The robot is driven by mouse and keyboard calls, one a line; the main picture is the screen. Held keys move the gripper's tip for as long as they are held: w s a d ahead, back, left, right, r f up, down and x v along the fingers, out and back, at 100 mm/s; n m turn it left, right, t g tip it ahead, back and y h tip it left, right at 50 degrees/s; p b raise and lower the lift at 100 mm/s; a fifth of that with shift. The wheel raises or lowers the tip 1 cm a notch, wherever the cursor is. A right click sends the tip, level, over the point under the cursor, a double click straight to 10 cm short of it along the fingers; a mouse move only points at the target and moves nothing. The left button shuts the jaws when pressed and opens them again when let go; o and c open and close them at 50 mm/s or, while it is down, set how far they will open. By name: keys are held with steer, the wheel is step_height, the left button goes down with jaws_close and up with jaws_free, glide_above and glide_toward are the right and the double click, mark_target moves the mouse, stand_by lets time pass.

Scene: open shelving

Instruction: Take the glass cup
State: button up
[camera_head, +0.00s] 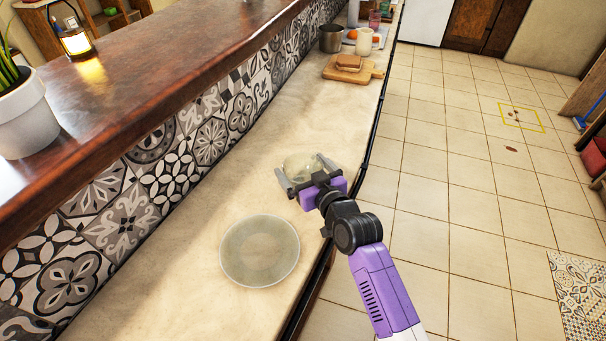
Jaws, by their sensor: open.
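A clear glass cup (299,165) stands on the pale counter (205,232), just beyond my gripper (302,174). My gripper is open, its two grey fingers reaching toward the glass cup, one on the left and one on the right. The glass is see-through and partly hidden by the fingers, so I cannot tell whether they touch it or how far it sits between them. My purple and black arm comes in from the lower right.
A round plate (260,250) lies on the counter in front of the gripper. Farther back are a cutting board (367,74) with bread (349,62), a metal cup (331,39) and a white mug (364,42). A raised wooden ledge (150,75) with a tiled wall runs along the left.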

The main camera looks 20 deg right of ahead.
steer(key=shift+w, duration=0.3)
steer(key=shift+c, duration=0.4)
steer(key=c, duration=1.1)
steer(key=shift+c, duration=0.3)
steer(key=shift+r, duration=0.15)
